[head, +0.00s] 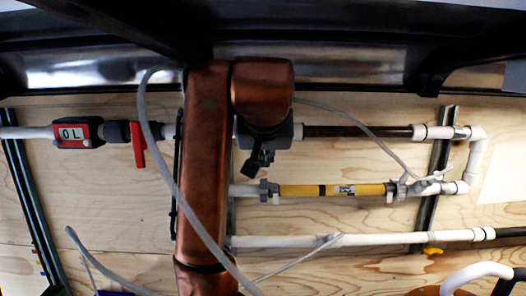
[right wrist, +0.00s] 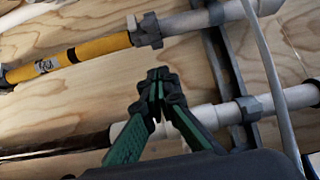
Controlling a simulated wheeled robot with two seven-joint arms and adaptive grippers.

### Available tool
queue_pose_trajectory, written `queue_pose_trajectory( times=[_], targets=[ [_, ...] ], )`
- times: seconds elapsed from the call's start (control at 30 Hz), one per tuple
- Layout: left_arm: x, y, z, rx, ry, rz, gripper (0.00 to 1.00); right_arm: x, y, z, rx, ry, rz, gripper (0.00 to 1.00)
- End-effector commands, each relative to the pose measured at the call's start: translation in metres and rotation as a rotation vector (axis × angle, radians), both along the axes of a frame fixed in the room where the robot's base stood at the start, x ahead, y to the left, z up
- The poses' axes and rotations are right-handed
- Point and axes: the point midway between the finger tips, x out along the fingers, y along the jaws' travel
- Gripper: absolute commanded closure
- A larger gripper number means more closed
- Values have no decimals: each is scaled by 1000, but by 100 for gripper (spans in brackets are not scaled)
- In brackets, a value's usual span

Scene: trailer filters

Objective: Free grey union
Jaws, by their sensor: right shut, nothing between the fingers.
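A yellow filter (head: 305,190) with a black band and a white label lies level in the middle pipe line; it also shows in the right wrist view (right wrist: 85,52). A grey union (head: 268,190) sits around the pipe at its left end, and in the right wrist view this union (right wrist: 148,30) is at the filter's right end. Another grey fitting (head: 398,190) is at the filter's other end. My right gripper (head: 255,165), dark green and black, is shut and empty; its fingertips (right wrist: 157,82) appear apart from the union. My left gripper is out of view.
A dark brown pipe (head: 355,131) runs above the filter and a white pipe (head: 280,241) below. A red-handled valve (head: 138,145) and red meter (head: 78,133) stand left. A loose pale hose (head: 355,120) crosses the wooden board. My copper arm hides the middle left.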

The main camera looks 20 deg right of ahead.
Motion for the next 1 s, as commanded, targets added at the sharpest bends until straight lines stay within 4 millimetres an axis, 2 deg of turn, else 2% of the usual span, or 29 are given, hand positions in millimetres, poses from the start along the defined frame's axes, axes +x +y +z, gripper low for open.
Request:
queue_pose_trajectory(
  times=[0.13, 0.4, 1.0],
  targets=[
    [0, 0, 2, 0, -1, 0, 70, 22, -8, -20, -1, 1, -4, 100],
    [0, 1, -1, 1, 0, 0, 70, 6, -1, -48, 0, -2, 1, 100],
    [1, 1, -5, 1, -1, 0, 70, 4, -4, -55, -5, -18, -6, 100]
  ],
)
